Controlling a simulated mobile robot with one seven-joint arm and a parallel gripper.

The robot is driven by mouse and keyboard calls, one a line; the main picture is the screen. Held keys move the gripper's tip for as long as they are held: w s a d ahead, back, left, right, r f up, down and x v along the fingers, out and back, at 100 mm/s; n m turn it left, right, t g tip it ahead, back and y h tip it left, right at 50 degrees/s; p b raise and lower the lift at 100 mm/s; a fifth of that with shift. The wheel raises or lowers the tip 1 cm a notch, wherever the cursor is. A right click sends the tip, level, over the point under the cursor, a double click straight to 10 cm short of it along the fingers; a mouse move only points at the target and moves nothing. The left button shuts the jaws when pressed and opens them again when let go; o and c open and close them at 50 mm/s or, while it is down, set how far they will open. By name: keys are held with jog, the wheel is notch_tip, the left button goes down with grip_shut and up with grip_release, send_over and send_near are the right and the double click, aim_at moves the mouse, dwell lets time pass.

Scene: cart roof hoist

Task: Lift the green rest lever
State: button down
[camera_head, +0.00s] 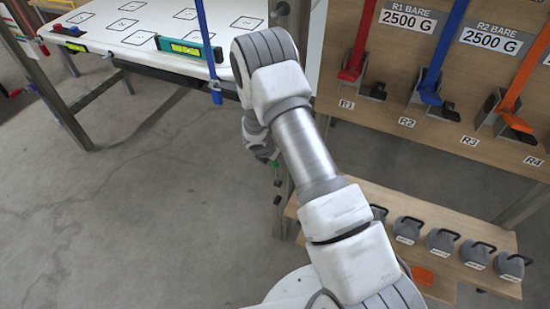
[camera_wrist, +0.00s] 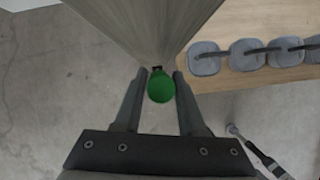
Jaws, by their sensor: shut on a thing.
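The green rest lever (camera_wrist: 161,87) shows in the wrist view as a round green end between the two fingers of my gripper (camera_wrist: 161,76). The fingers are shut on it, one on each side. A grey post (camera_wrist: 150,22) stands just beyond it, with a small dark fitting at the lever. In the head view, only a small bit of green (camera_head: 276,163) shows beside the post, below my wrist. My arm hides most of the gripper there.
A low wooden shelf (camera_head: 455,262) with several grey weights stands at right. Above it, a wooden panel (camera_head: 400,105) carries red, blue and orange straps. A white table (camera_head: 130,22) with levels stands at upper left. The concrete floor (camera_head: 130,220) is clear at left.

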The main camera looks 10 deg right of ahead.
jog(key=c, duration=0.5)
grip_release()
jog(key=shift+w, duration=0.1)
jog(key=p+v, duration=0.1)
jog(key=v, duration=1.6)
jog(key=shift+r+p, duration=0.15)
jog(key=shift+p, duration=0.15)
